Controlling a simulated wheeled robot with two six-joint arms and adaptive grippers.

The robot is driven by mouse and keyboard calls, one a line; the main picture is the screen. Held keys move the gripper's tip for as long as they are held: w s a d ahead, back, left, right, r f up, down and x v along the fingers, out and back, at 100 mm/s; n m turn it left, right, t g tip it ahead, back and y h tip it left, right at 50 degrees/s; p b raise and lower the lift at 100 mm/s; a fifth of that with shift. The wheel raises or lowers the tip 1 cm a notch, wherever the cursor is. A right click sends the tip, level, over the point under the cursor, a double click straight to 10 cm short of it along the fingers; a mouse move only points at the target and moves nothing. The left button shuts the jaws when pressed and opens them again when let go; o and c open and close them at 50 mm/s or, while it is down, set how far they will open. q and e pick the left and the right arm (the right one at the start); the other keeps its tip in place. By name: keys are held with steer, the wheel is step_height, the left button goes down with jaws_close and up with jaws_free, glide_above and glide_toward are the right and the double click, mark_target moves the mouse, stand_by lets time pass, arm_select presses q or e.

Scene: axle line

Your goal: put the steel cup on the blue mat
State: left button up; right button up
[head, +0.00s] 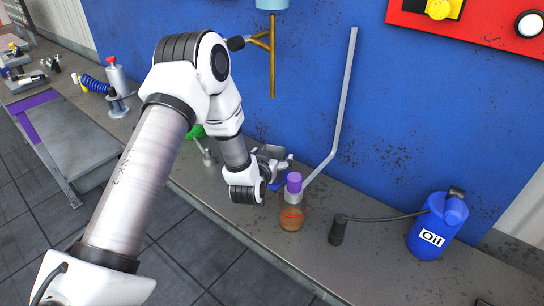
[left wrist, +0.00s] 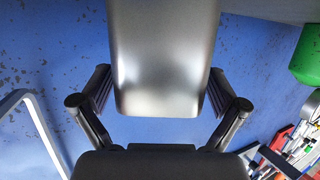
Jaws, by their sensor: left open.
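The steel cup (left wrist: 160,55) fills the upper middle of the left wrist view, smooth and shiny. My left gripper (left wrist: 160,95) is open, with one finger on each side of the cup; I cannot tell whether they touch it. In the head view my left gripper (head: 274,166) is low over the bench near the wall, and its wrist hides most of the cup. A small patch of blue (head: 286,186) shows beside the gripper, perhaps part of the blue mat; the rest is hidden. My right gripper is not in view.
A blue oil can (head: 436,228) with a long spout is farther right. A bent grey pipe (head: 345,95) runs up the blue wall. A green thing (head: 196,131) lies behind my arm.

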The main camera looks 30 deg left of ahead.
arm_select(q)
steer(key=shift+r, duration=0.35)
steer(key=shift+s+d+f, duration=0.1)
steer(key=shift+s, duration=0.25)
steer(key=b+v, duration=0.2)
steer(key=v, duration=0.9)
steer(key=shift+b, duration=0.35)
steer(key=shift+s, duration=0.1)
